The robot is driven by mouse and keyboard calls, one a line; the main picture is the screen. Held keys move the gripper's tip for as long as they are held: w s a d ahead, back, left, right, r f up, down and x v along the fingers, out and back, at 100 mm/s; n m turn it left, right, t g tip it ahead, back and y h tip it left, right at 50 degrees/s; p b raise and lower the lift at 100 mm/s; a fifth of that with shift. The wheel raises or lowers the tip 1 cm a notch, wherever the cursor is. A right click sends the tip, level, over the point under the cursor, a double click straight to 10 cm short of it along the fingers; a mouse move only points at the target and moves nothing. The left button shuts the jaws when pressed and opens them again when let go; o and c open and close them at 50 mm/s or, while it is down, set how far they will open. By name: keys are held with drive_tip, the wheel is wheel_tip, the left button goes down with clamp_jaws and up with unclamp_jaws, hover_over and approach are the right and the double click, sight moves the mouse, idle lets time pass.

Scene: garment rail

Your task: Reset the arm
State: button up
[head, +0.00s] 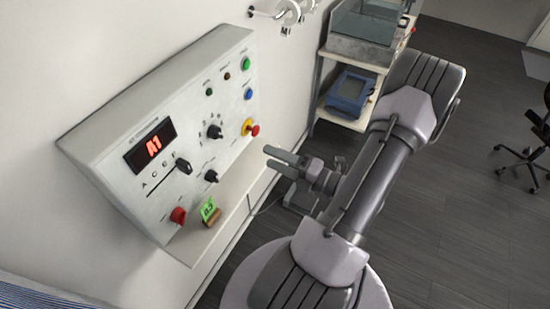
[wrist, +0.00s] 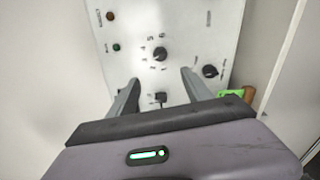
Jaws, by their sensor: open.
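My gripper (head: 277,157) is open and empty in the head view, its two grey fingers pointing left toward the control panel. In the wrist view my gripper (wrist: 160,90) shows both fingers apart, with panel knobs seen between and beyond them. The control panel (head: 190,120) is a sloped light-grey box on the wall. Its red display reads "A1". My fingers appear apart from the panel face. My arm reaches up from the base at the lower middle and bends back toward the panel.
The panel carries a slider (head: 183,166), black knobs (head: 214,131), a red knob (head: 178,215) and a yellow-red button (head: 252,128). A green tag (head: 208,208) sits on its lower ledge. A shelf cart (head: 345,105) with a blue device stands behind my arm. Floor at right is open before an office chair (head: 535,135).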

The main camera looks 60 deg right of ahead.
drive_tip(key=w+a+n+g+y+b, duration=0.55)
drive_tip(key=a+n+y, duration=0.25)
drive_tip(key=a+n, duration=0.35)
drive_tip(key=s+a+f+n+g+h+b, duration=0.1)
drive_tip(key=a+n+b, duration=0.4)
drive_tip(key=n, duration=0.6)
drive_tip(key=s+a+f+n+g+h+b, duration=0.1)
drive_tip(key=a+n+b, duration=0.5)
drive_tip(key=n, duration=0.6)
drive_tip(key=s+a+f+n+g+h+b, duration=0.1)
drive_tip(key=s+a+n+g+h+b, duration=0.2)
drive_tip(key=a+n, duration=0.6)
drive_tip(key=n+g+h+b, duration=0.1)
drive_tip(key=n+h+b, duration=0.1)
drive_tip(key=n, duration=0.1)
drive_tip(key=shift+s+f+g+b, duration=0.25)
drive_tip(key=shift+f+g+b, duration=0.05)
drive_tip(key=shift+f+g, duration=0.1)
